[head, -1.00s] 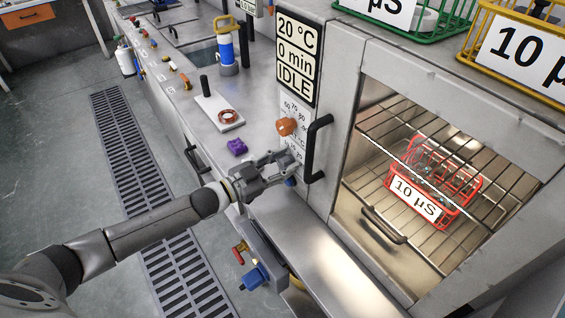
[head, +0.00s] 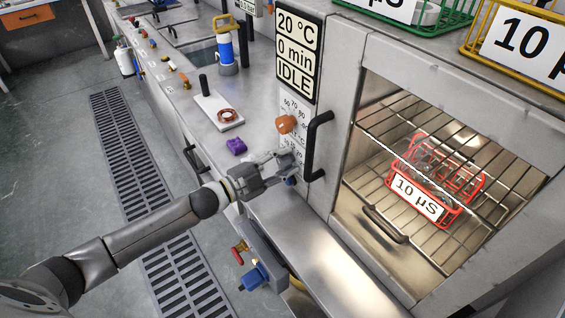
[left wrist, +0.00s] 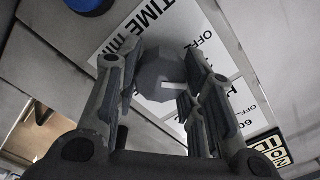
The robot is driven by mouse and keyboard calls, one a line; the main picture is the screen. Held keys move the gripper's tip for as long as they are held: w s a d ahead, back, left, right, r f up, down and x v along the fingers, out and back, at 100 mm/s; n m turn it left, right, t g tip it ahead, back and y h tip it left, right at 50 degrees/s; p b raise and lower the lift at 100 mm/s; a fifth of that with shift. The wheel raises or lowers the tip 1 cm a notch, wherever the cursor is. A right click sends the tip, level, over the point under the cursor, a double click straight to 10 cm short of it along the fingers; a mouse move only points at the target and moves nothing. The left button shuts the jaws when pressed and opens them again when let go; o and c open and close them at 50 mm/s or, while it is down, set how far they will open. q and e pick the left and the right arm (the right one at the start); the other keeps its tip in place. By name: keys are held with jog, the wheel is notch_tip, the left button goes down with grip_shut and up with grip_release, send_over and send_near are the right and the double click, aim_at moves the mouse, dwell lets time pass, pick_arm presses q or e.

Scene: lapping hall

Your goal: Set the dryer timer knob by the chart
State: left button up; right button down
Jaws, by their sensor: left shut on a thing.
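The timer knob (left wrist: 158,76) is grey with a white pointer mark, in front of a white dial plate (left wrist: 150,25) reading "TIME min" with "OFF" and partly hidden numbers. My left gripper (left wrist: 165,78) is shut on this knob, with a finger on each side; it also shows in the head view (head: 288,160), where it hides the knob. The mark points to the right in the wrist view; the value it meets is unclear. The dryer display (head: 296,55) reads 20 °C, 0 min, IDLE. I cannot make out the chart. My right gripper is not in view.
An orange knob (head: 286,124) sits above my gripper, beside the dark door handle (head: 316,146). A blue knob (head: 291,181) is just below. A purple object (head: 236,146) lies on the bench.

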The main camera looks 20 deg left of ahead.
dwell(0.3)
pick_arm(q)
jog(key=o, duration=1)
jog(key=shift+o, duration=0.2)
jog(key=v, duration=1.2)
